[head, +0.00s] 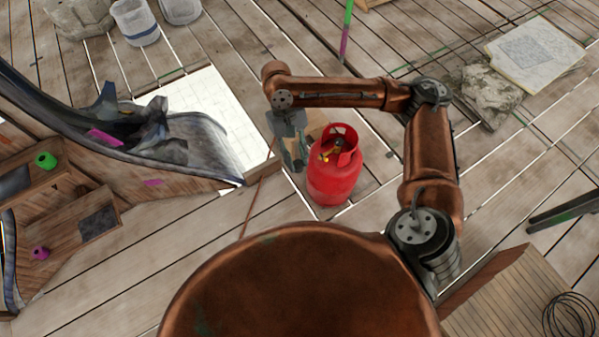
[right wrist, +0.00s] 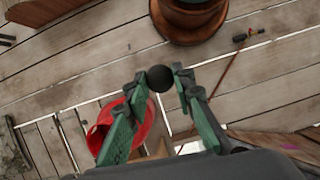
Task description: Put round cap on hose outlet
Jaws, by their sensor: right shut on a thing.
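My right gripper (head: 294,164) hangs just left of a red gas cylinder (head: 335,180) in the head view. It is shut on a dark round cap (right wrist: 160,78), held at the fingertips in the right wrist view. The cap cannot be made out in the head view. A small yellow fitting (head: 325,158) shows inside the cylinder's collar; I cannot tell if it is the hose outlet. The red cylinder also shows in the right wrist view (right wrist: 141,114), partly hidden behind a finger. The cap appears apart from the fitting. My left gripper is not in view.
A dark curved structure (head: 190,140) with wooden shelves stands at the left, by a white panel (head: 222,108). A rock (head: 490,95) and a printed board (head: 533,52) lie at upper right. A wire coil (head: 570,316) lies at lower right. Plank floor around the cylinder is mostly clear.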

